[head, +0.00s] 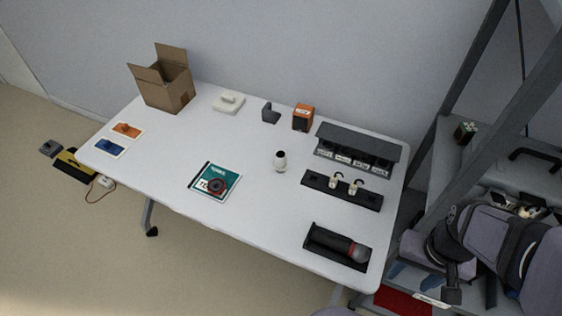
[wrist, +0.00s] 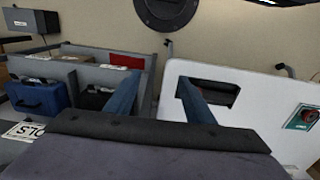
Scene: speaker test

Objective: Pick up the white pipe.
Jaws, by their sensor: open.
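A small white upright piece with a dark top (head: 280,164) stands alone near the middle of the white table (head: 160,170); it may be the white pipe. Two small pale pieces, (head: 336,181) and (head: 353,188), stand on a black tray (head: 371,201) to its right; I cannot tell if they are pipes. My gripper (head: 412,277) is off the table's right edge, far from these pieces. In the wrist view its two blue fingers (wrist: 160,77) are apart with nothing between them.
A microphone (head: 340,246) lies in a black tray at the front right. A black rack (head: 356,150) stands behind. A teal booklet (head: 217,182), orange box (head: 303,117) and open carton (head: 166,82) are further left. Grey shelving (head: 480,90) stands right of the table.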

